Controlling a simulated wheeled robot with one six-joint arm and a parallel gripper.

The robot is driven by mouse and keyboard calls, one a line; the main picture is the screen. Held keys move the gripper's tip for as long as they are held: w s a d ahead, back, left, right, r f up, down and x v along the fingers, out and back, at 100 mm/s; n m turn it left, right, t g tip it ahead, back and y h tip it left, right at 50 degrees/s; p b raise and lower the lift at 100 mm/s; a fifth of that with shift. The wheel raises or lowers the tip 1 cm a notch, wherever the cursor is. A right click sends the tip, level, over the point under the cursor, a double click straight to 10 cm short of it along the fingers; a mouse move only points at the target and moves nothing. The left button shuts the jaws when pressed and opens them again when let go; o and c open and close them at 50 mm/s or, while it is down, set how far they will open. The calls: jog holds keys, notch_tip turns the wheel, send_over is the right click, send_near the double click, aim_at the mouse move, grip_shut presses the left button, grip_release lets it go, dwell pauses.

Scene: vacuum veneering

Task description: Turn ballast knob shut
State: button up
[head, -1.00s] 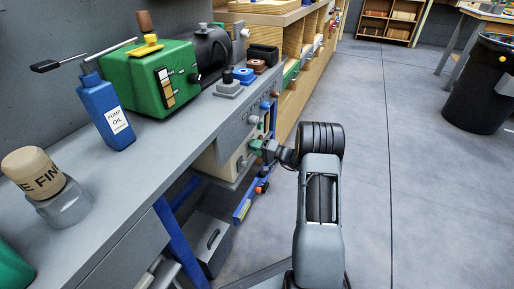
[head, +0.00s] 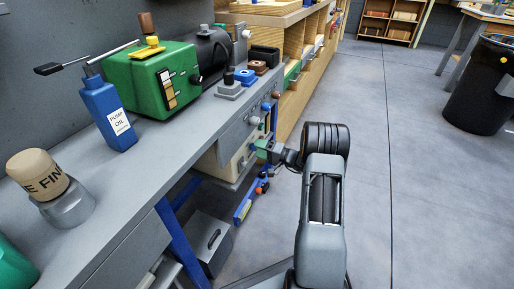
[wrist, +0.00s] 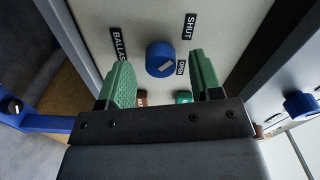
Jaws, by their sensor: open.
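The ballast knob (wrist: 160,58) is a round blue knob with a pale mark on its face, on a light panel in the wrist view. A BALLAST label (wrist: 119,44) is to its left, a SHUT label (wrist: 189,27) to its upper right, and a small label that seems to read OPEN (wrist: 181,68) to its lower right. My gripper (wrist: 163,75) is open, its green ridged fingers on either side of the knob's line and apart from it. In the head view my gripper (head: 262,148) is at the front of the bench; the knob cannot be made out there.
A second blue knob (wrist: 300,104) is at the right of the wrist view. A brown and a green part (wrist: 184,97) sit below the ballast knob. The green pump (head: 150,85) and oil bottle (head: 108,115) stand on the bench (head: 130,200).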

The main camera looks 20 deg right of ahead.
jog(key=p+v, duration=0.3)
jog(key=v, duration=0.9)
jog(key=s+a+r+n+g+p, duration=0.1)
jog(key=s+a+r+g+p, duration=0.15)
jog(key=a+r+p, duration=0.5)
jog(key=s+a+r+n+g+h+p, duration=0.15)
jog(key=a+r+g+p, duration=0.25)
jog(key=r, duration=0.6)
jog(key=s+a+r+n+g+p, duration=0.2)
jog(key=a+r+g+p, duration=0.3)
jog(key=r, duration=0.4)
jog(key=s+a+r+n+t+h+p, duration=0.1)
jog(key=s+r+h+p, duration=0.4)
jog(key=r+p, duration=0.6)
jog(key=s+a+r+n+t+h+p, duration=0.1)
jog(key=s+a+r+h+p, duration=0.2)
jog(key=s+r+p, duration=0.6)
notch_tip(320, 180, up, 8)
jog(key=h+p, duration=0.2)
jog(key=shift+s+a+f+n+h, duration=0.2)
jog(key=shift+a+n+h, duration=0.05)
jog(key=shift+n+h, duration=0.1)
